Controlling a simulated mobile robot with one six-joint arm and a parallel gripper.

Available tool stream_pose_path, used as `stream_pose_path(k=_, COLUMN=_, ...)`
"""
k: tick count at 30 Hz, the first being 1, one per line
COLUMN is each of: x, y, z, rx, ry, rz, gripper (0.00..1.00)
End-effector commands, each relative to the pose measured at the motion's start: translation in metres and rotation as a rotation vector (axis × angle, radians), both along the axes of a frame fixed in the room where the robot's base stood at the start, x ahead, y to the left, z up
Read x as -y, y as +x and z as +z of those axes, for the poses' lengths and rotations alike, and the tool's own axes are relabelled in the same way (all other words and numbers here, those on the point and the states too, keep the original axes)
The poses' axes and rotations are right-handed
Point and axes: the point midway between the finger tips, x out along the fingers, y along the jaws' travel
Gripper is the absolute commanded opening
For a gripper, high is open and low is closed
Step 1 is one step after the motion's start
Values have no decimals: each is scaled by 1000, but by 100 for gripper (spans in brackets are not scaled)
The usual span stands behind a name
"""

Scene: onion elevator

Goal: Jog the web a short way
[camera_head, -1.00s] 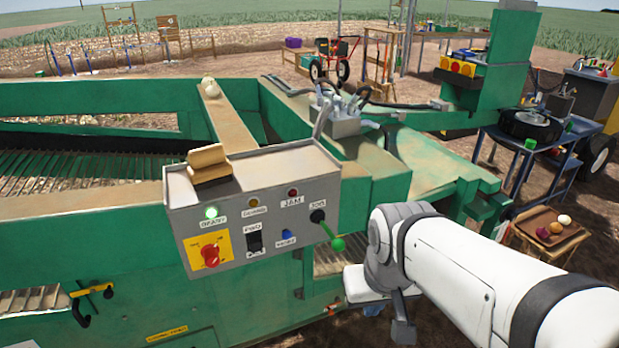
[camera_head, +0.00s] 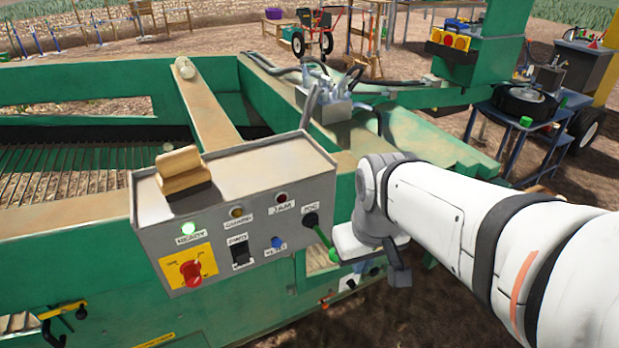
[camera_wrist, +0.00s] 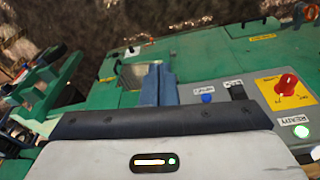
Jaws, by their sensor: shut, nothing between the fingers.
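The grey control box (camera_head: 235,190) stands on the green machine, its labelled face towards me. Its JOG lever (camera_head: 320,236) is a green stick slanting down to the right from a black boss. The READY lamp (camera_head: 188,229) glows green. The web (camera_head: 50,185) is the bed of dark rods at the left. My gripper (camera_wrist: 158,84) is shut and empty in the wrist view, over the green machine just left of the panel; the lever cannot be made out there. In the head view my white wrist is right beside the lever's lower end and hides the fingers.
A wooden-handled brush (camera_head: 182,173) lies on the box top. Hoses and a metal valve block (camera_head: 325,103) stand behind.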

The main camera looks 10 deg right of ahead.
Motion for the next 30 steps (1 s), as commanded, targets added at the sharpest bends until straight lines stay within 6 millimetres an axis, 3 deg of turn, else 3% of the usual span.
stream_pose_path(k=9, x=4, y=75, z=41, rx=-164, ry=-27, rz=707, gripper=0)
stream_pose_path(k=18, x=11, y=144, z=51, rx=-229, ry=67, rz=1412, gripper=0)
stream_pose_path(k=24, x=14, y=167, z=49, rx=-216, ry=126, rz=1674, gripper=0)
stream_pose_path(k=30, x=14, y=172, z=48, rx=-207, ry=142, rz=1744, gripper=0)
